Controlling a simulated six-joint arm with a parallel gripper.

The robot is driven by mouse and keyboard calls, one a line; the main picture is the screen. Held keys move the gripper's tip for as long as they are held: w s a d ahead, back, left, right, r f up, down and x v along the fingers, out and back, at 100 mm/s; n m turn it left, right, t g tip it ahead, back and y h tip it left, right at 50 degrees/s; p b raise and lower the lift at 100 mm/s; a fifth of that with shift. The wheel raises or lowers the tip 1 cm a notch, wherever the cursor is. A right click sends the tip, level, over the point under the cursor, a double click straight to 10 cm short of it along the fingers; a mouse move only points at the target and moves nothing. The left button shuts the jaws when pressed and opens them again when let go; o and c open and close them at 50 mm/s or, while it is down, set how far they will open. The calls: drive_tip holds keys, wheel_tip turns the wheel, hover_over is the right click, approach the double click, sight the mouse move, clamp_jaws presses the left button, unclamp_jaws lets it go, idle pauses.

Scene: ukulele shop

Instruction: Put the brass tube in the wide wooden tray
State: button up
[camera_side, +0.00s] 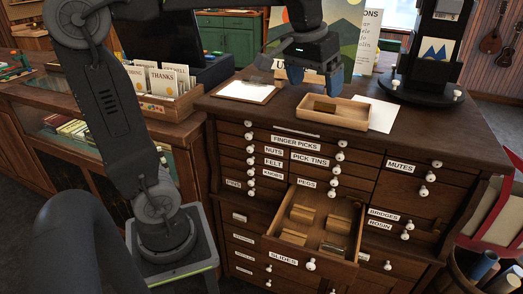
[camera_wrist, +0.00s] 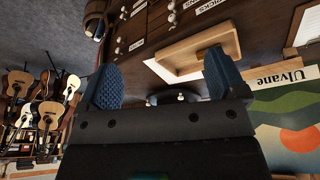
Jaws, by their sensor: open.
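The wide wooden tray (camera_side: 350,121) is light and shallow and sits on top of the dark cabinet. A small brown piece (camera_side: 325,106) lies in it; I cannot tell what it is. My gripper (camera_side: 308,78) is above and behind the tray, its blue fingers spread apart with nothing between them. In the wrist view, the open fingers (camera_wrist: 163,68) show with the tray (camera_wrist: 200,42) beyond them. The open SLIDES drawer (camera_side: 283,249) holds several small tan blocks or tubes, such as one at its right (camera_side: 340,224). I cannot make out for sure which is the brass tube.
A clipboard (camera_side: 246,91) lies left of the tray, and a white paper (camera_side: 382,117) lies under its right side. A black stand (camera_side: 421,84) rises at the right. A card box (camera_side: 172,106) stands at the left. The cabinet top's front right is clear.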

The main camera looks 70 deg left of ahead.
drive_tip(key=s+d+f+m+t, duration=0.2)
drive_tip(key=s+d+f, duration=0.4)
drive_tip(key=s+f, duration=0.4)
drive_tip(key=s+m, duration=0.1)
drive_tip(key=s, duration=0.3)
drive_tip(key=shift+m+h, duration=0.3)
drive_tip(key=shift+m, duration=0.1)
drive_tip(key=shift+w, duration=0.1)
